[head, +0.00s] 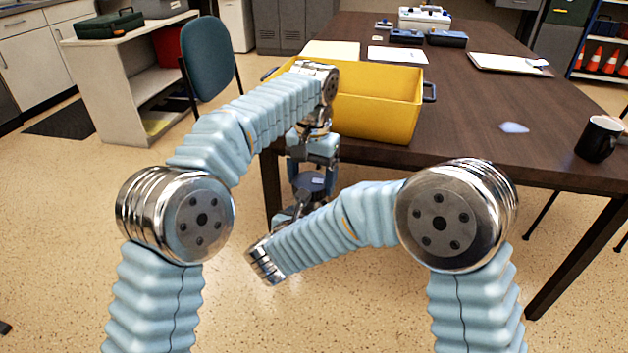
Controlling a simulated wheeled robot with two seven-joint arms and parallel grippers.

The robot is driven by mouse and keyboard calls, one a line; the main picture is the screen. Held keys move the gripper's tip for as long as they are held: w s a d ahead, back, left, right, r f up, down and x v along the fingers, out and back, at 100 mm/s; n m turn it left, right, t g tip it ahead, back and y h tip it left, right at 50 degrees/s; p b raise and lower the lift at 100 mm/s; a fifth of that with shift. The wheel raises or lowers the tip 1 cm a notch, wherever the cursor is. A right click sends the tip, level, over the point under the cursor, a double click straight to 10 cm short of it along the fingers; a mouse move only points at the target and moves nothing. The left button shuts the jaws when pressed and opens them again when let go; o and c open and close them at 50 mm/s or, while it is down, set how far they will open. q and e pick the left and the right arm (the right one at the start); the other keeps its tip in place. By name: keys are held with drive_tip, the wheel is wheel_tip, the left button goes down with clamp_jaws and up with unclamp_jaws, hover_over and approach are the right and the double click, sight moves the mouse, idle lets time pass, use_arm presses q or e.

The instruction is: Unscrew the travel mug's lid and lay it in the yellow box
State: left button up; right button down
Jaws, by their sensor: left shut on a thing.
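The yellow box (378,113) stands at the near left part of the dark table; its visible inside looks empty, but my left arm hides part of it. My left gripper (311,172) points down in front of the table's near edge, below box height. It is shut on a dark blue-grey round thing, which looks like the travel mug's lid (312,184). The mug's body is not clearly visible. My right gripper (290,213) is just below and left of the lid, largely hidden behind my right forearm; its fingers cannot be made out.
A black mug (598,138) stands at the table's right edge, with a pale blue piece (514,128) to its left. Papers (397,55), blue cases (447,39) and a white case (425,18) lie farther back. A blue chair (208,58) stands left of the table (470,110).

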use_arm(q)
drive_tip(key=n, duration=1.1)
drive_tip(key=shift+s+a, duration=0.1)
drive_tip(key=shift+a, duration=0.05)
drive_tip(key=shift+r, duration=0.2)
drive_tip(key=shift+r, duration=0.95)
drive_tip(key=shift+r, duration=0.1)
